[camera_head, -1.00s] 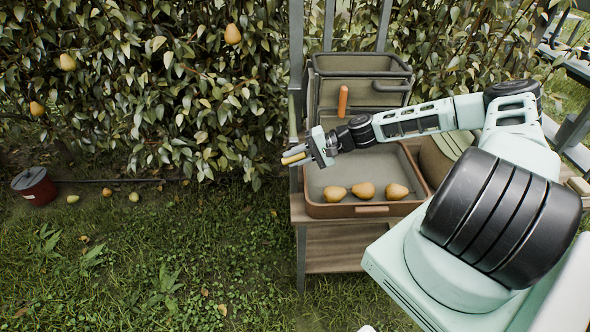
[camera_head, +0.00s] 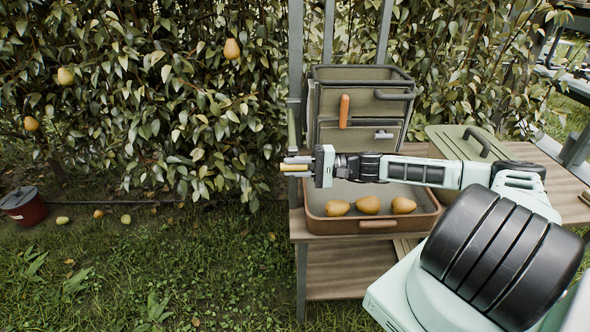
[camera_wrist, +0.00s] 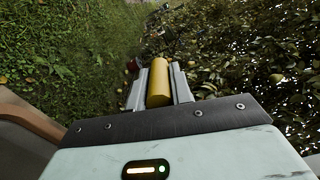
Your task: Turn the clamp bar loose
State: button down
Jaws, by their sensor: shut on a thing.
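My gripper (camera_head: 290,167) points left in the head view, in front of the hedge and past the tray's left edge. It is shut on a smooth yellow cylindrical bar (camera_wrist: 159,83), which lies lengthwise between the two grey fingers in the wrist view. In the head view only a little of the yellow shows at the fingertips. An upright orange handle (camera_head: 344,110) is on the front of a grey-green box (camera_head: 330,132), apart from my gripper. I cannot tell which part is the clamp bar.
A brown-rimmed tray (camera_head: 335,228) with three pears (camera_head: 367,204) stands on a wooden bench (camera_head: 306,228), below my arm. A green lid-like panel (camera_head: 447,142) with a black handle is to the right. Pears hang in the hedge. A red bucket (camera_head: 24,211) stands far left; open grass lies in front.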

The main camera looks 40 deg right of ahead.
jog(key=shift+a, duration=0.1)
jog(key=c, duration=1.3)
grip_release()
jog(key=shift+o, duration=0.2)
jog(key=b+v, duration=0.2)
jog(key=v, duration=1.5)
jog(key=shift+d, duration=0.2)
jog(key=shift+a, duration=0.1)
